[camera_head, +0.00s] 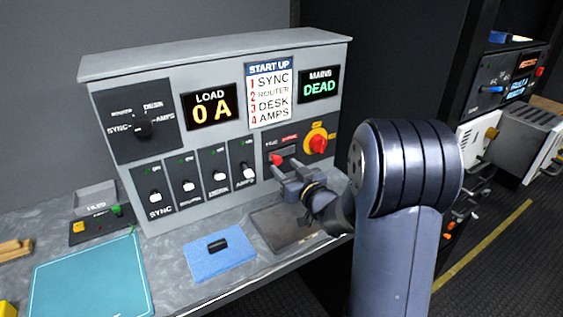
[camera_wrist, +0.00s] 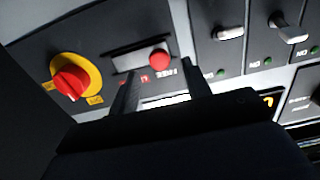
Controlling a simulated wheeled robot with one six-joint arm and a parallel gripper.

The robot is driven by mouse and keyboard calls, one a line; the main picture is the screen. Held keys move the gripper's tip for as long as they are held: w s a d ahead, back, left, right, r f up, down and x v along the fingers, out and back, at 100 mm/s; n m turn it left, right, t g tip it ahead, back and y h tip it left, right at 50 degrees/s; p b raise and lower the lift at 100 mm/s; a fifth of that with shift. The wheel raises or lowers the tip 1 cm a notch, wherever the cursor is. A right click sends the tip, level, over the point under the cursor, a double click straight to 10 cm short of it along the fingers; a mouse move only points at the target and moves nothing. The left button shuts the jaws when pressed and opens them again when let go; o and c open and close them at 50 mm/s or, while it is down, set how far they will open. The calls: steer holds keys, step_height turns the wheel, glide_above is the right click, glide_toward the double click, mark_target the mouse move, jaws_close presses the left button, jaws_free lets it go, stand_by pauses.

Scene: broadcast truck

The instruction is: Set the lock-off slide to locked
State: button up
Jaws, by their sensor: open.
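The lock-off slide is a red knob (camera_head: 277,160) in a short horizontal slot on the dark panel at the lower right of the grey console. The knob sits at the slot's left end, on the side of the white label and away from the red label. In the wrist view, which is turned over, the knob (camera_wrist: 160,58) is at the slot's right end. My gripper (camera_head: 289,173) is open just in front of the slide. In the wrist view its fingers (camera_wrist: 159,74) are spread, with the knob just beyond the gap between them. Contact is not visible.
A red rotary switch on a yellow plate (camera_head: 318,142) is close to the slide's right. Several white toggle switches (camera_head: 188,186) are to the left. A blue cloth (camera_head: 218,257) with a black object and a dark flat pad (camera_head: 265,228) lie on the counter below.

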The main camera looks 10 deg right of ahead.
mark_target(285, 155)
steer(key=shift+x, duration=1.4)
steer(key=shift+c, duration=0.4)
jaws_close()
